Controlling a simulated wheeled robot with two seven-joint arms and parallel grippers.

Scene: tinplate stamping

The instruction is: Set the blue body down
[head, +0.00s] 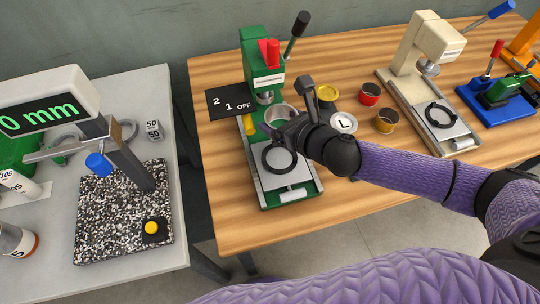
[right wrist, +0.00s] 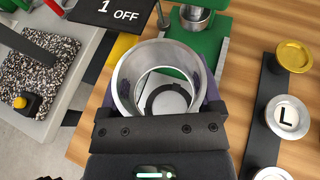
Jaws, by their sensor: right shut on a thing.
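My right gripper (head: 272,122) is shut on a round tin body (head: 281,113), which I take to be the blue body. It is above the green press (head: 263,62), over the front part of its base. In the right wrist view the body (right wrist: 124,82) is an open-ended cylinder between the fingers, its inside silver-grey. I cannot make out blue on its outer wall. Through it I see the black ring (right wrist: 167,99) on the press's pale plate. I cannot tell how high it is held. My left gripper is not in view.
Yellow, red and gold tins and an L-marked tin (head: 343,123) stand right of the green press. A cream press (head: 433,42) stands further right. A black 1-2-OFF plate (head: 226,103) is at the left. A gauge stand with a speckled base (head: 105,215) is on the grey table.

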